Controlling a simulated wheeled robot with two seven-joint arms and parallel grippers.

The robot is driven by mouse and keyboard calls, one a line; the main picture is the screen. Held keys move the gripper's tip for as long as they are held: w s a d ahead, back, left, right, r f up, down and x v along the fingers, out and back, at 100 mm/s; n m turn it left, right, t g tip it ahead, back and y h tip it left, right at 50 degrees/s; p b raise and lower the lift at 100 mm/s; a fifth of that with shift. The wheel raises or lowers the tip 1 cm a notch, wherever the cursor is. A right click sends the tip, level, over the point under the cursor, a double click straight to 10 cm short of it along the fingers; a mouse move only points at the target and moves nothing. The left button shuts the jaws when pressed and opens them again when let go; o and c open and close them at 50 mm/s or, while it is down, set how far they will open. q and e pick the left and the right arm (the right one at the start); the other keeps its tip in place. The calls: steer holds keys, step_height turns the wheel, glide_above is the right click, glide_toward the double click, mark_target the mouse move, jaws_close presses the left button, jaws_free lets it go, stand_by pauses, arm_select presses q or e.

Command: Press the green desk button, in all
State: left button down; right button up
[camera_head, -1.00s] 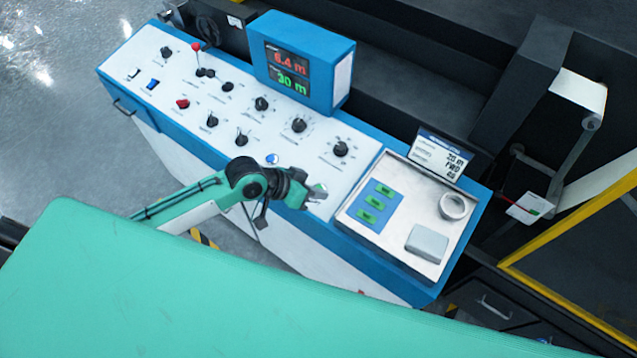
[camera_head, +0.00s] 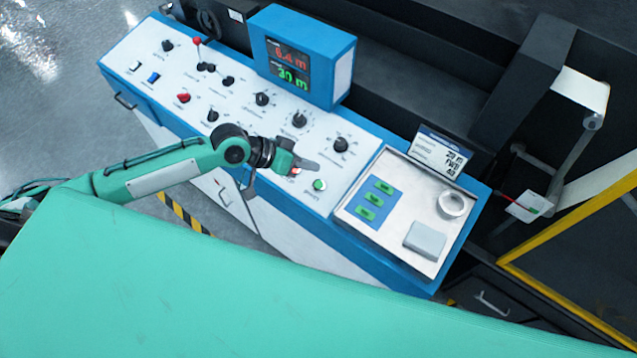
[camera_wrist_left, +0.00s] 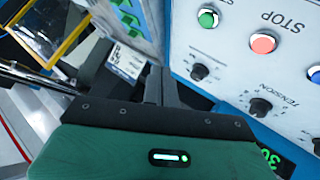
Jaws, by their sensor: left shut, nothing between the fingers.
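The green desk button (camera_head: 320,184) is a round button in a pale ring on the white sloping panel of the blue desk, left of the metal tray. It also shows at the top of the left wrist view (camera_wrist_left: 207,18). My left gripper (camera_head: 314,166) is shut and empty, above the panel just up and left of the green button. In the left wrist view its fingers (camera_wrist_left: 160,84) point toward the desk, apart from the button in the picture. The exact height above the panel is unclear. My right gripper is not in view.
A red stop button (camera_wrist_left: 262,43) lies beside the green one. Several black knobs (camera_head: 341,145) stand behind the gripper. The metal tray (camera_head: 391,245) at right holds a tape roll (camera_head: 452,205) and a grey block (camera_head: 425,241). A blue display box (camera_head: 340,80) rises at the back.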

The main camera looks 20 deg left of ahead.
arm_select(q)
steer(key=b, duration=0.6)
glide_above(319, 185)
steer(key=s+a, duration=0.1)
steer(key=a, duration=0.1)
steer(key=f, duration=0.7)
steer(key=shift+s+d, duration=0.2)
steer(key=shift+w+f+b, duration=0.2)
steer(key=shift+f+b, duration=0.25)
steer(key=shift+f, duration=0.25)
steer(key=shift+d+f, duration=0.1)
steer(key=shift+f, duration=0.25)
